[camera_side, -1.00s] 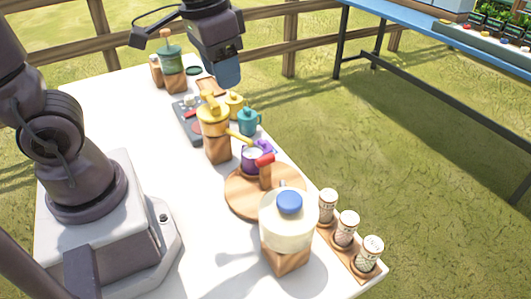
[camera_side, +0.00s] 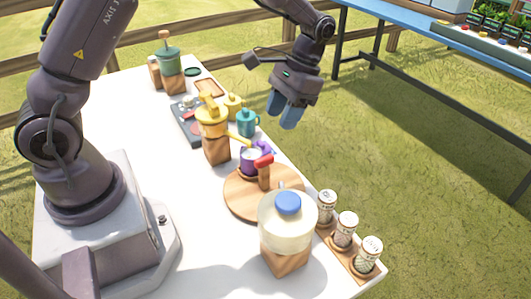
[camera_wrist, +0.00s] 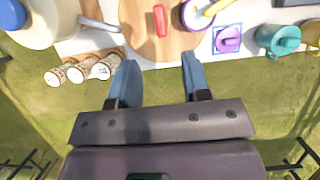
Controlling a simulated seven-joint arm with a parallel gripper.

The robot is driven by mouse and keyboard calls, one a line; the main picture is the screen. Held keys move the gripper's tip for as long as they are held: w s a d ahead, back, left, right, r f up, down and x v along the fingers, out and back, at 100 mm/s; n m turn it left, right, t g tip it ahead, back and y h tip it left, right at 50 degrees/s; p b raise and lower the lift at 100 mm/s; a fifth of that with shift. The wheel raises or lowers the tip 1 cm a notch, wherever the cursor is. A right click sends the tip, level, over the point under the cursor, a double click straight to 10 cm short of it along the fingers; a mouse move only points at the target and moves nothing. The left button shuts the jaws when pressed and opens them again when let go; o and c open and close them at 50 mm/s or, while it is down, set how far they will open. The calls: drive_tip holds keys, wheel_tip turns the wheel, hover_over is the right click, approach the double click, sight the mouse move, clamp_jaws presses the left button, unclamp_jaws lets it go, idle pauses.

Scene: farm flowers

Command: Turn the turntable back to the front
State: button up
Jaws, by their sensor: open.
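The turntable (camera_side: 237,196) is a round wooden disc on the white table, in front of the yellow-lidded grinder. A wooden post with a red knob (camera_side: 263,160) stands up at its rim, on the far right side. A purple cup (camera_side: 251,160) with a yellow handle sits on the disc beside the knob. The wrist view shows the turntable (camera_wrist: 143,42), red knob (camera_wrist: 160,20) and cup (camera_wrist: 194,15) at the top. My gripper (camera_side: 284,113) is open and empty, in the air beyond the table's right edge; its fingers (camera_wrist: 158,78) point toward the turntable in the wrist view.
A large clear jar with a blue cap (camera_side: 288,225) stands near the turntable's front. Several patterned shakers (camera_side: 346,228) stand on a wooden rack at the right edge. A teal mug (camera_side: 247,122) and yellow-lidded grinder (camera_side: 212,122) stand behind. Grass beyond the edge is clear.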

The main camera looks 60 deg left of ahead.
sight(264, 157)
drive_tip(key=x, duration=1)
drive_tip(key=shift+f, duration=0.15)
clamp_jaws()
